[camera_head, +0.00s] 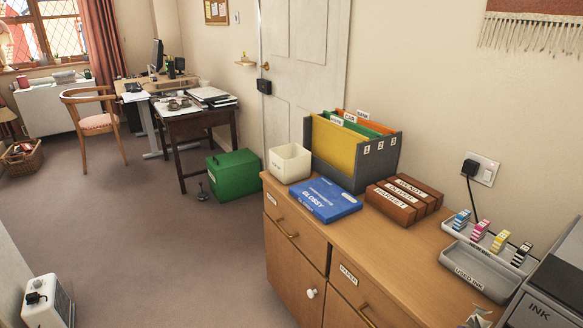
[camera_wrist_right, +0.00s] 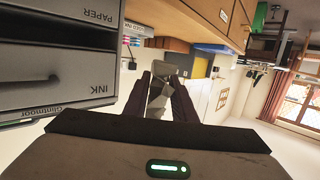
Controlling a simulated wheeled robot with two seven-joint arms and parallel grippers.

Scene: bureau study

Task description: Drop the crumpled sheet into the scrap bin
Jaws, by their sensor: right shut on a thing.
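My right gripper (camera_wrist_right: 163,88) shows in the right wrist view with its dark fingers shut on a pale grey, crumpled-looking piece, the crumpled sheet (camera_wrist_right: 158,103). In the head view a small pale crumpled shape, which seems to be the same sheet (camera_head: 479,317), shows at the bottom edge in front of the printer. A cream open-topped bin (camera_head: 290,163), which may be the scrap bin, stands at the far left end of the wooden cabinet. No label is readable on it, and its inside bottom is hidden. My left gripper is not in view.
On the cabinet (camera_head: 400,268) are a blue glossy box (camera_head: 325,199), a file holder (camera_head: 380,160), brown boxes (camera_head: 405,199), an ink rack (camera_head: 490,238) and a grey used-ink tray (camera_head: 470,275). A printer (camera_head: 548,295) stands at right. A green box (camera_head: 233,175) is on the floor.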

